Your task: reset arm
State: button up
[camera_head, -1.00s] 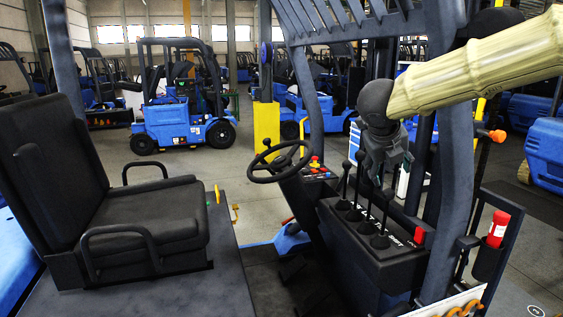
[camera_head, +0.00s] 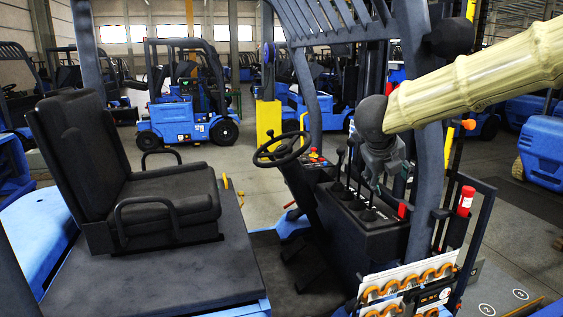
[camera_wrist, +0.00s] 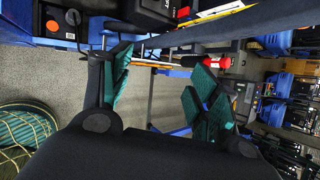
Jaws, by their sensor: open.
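My arm comes in from the upper right in the head view and ends in my gripper (camera_head: 388,165), near the lever console (camera_head: 362,225) of the forklift cab. In the wrist view my gripper (camera_wrist: 158,92) is open, with its two green-padded fingers spread apart and nothing between them. The black levers (camera_head: 352,185) stand on the console just left of my gripper. In the head view, I cannot tell whether my gripper touches them.
A black seat (camera_head: 125,190) and steering wheel (camera_head: 283,148) are to the left. A cab pillar (camera_head: 428,190) stands close to my gripper. A red cylinder (camera_head: 465,201) and a rack with orange clips (camera_head: 410,285) are to the right. Blue forklifts (camera_head: 187,120) fill the background.

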jog(key=s+f+n, duration=0.3)
jog(key=f+n, duration=0.5)
jog(key=f, duration=1.1)
jog(key=s+f+n, duration=0.3)
jog(key=f+n, duration=0.5)
jog(key=f, duration=1.1)
jog(key=s+f+n+g+y, duration=0.15)
jog(key=s+f+n, duration=0.35)
jog(key=s+f, duration=0.5)
jog(key=s+a+f+n+g+y, duration=0.15)
jog(key=s+f+n, duration=0.3)
jog(key=s, duration=0.55)
jog(key=s+a+f+n+g+y, duration=0.1)
jog(key=s+f+n+g, duration=0.15)
jog(key=s+f, duration=0.55)
jog(key=s+a+f+n+g+y, duration=0.1)
jog(key=s+f+n+g, duration=0.3)
jog(key=s, duration=0.8)
notch_tip(320, 180, down, 14)
jog(key=w+t+b, duration=0.1)
jog(key=t+b, duration=0.1)
jog(key=b, duration=1.3)
jog(key=shift+d+r+n+t, duration=0.15)
jog(key=shift+r+n+t, duration=0.05)
jog(key=shift+n+t, duration=0.15)
